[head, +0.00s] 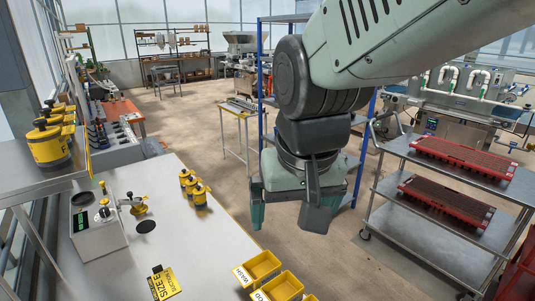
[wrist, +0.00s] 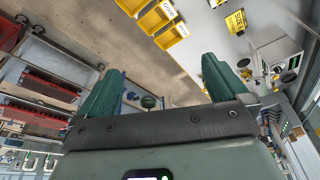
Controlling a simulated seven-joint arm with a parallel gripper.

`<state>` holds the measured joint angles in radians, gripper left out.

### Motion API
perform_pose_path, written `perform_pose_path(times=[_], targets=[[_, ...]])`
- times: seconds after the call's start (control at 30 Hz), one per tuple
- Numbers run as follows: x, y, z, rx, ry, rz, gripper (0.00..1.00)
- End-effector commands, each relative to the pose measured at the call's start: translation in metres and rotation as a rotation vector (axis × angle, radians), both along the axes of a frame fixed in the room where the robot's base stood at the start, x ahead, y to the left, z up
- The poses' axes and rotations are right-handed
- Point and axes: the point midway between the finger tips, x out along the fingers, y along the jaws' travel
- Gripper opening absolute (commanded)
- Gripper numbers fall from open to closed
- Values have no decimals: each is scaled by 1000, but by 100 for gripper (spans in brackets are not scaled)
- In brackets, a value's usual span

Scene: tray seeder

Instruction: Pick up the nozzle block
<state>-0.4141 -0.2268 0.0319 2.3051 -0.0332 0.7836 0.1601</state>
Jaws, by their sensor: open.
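I cannot tell for sure which item is the nozzle block. A larger yellow-and-black canister (head: 47,145) sits on the raised shelf at far left. My gripper (head: 287,218) is open and empty, hanging to the right of the bench with its fingers pointing down. In the wrist view my gripper (wrist: 160,72) shows two green fingers spread apart with nothing between them.
The grey bench (head: 205,235) holds a white device (head: 98,238), a yellow sign (head: 164,284) and yellow bins (head: 262,265), one labelled WASH. A metal cart (head: 425,195) with red trays (head: 465,158) stands at right. Open floor lies between bench and cart.

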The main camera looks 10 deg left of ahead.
Motion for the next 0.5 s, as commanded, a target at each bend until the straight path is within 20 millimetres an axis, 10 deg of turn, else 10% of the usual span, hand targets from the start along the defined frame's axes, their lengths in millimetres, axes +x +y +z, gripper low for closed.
perform_pose_path(times=[0.17,0.5], targets=[[3,93,-60,-44,113,155,100],[-120,251,-186,-134,231,422,100]])
